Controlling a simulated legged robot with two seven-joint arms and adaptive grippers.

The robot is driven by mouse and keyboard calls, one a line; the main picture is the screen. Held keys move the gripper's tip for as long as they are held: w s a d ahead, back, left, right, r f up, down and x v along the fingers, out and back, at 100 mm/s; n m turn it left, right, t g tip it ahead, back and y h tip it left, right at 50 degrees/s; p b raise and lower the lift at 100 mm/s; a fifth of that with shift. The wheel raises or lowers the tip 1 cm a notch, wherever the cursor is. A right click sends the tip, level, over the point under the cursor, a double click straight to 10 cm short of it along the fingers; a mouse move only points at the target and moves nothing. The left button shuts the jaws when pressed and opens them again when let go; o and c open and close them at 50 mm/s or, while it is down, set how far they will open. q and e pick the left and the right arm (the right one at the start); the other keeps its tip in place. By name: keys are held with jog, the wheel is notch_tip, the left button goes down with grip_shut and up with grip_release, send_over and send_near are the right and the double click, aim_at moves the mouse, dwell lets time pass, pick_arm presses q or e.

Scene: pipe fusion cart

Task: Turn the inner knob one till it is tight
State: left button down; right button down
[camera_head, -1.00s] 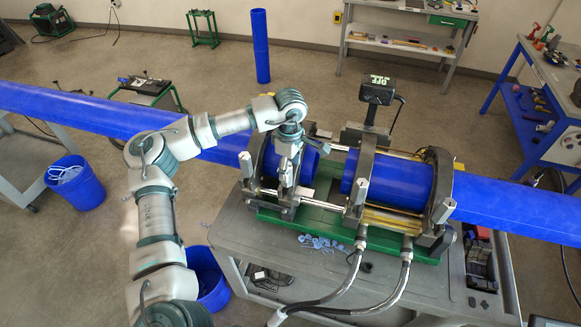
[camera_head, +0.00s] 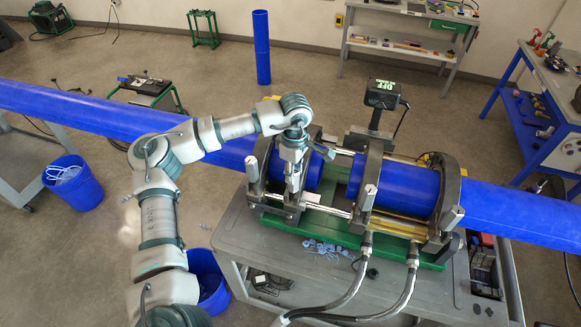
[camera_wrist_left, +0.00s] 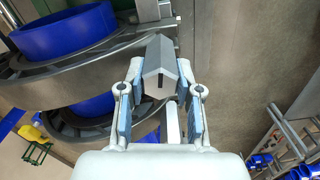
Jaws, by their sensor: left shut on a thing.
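My left gripper (camera_head: 293,188) points down at the inner clamp of the pipe fusion machine (camera_head: 320,222). In the left wrist view, a grey faceted knob (camera_wrist_left: 160,62) sits between the two fingers of the left gripper (camera_wrist_left: 162,88), which is shut on it. A metal rod runs below the knob, between the fingers. In the head view, the gripper mostly hides this knob. Other upright knobs stand on the clamps, one at the left (camera_head: 250,168) and one right of the gap (camera_head: 368,196). My right gripper is in neither view.
Blue pipe sections (camera_head: 405,190) lie in the clamps, with a gap between their ends. Black hoses (camera_head: 352,290) run from the machine's front over the grey cart (camera_head: 240,240). Blue shavings (camera_head: 325,248) lie on the cart. A control box (camera_head: 382,94) stands behind the machine.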

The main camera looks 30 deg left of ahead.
pick_arm(q)
jog(key=m, duration=0.2)
jog(key=shift+r+m, duration=0.15)
jog(key=shift+m, duration=0.25)
jog(key=shift+w, duration=0.1)
jog(key=m, duration=0.3)
jog(key=shift+a, duration=0.1)
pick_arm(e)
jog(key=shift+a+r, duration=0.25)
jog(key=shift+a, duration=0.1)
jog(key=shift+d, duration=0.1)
pick_arm(q)
jog(key=shift+m+p, duration=0.3)
jog(key=shift+m, duration=1.2)
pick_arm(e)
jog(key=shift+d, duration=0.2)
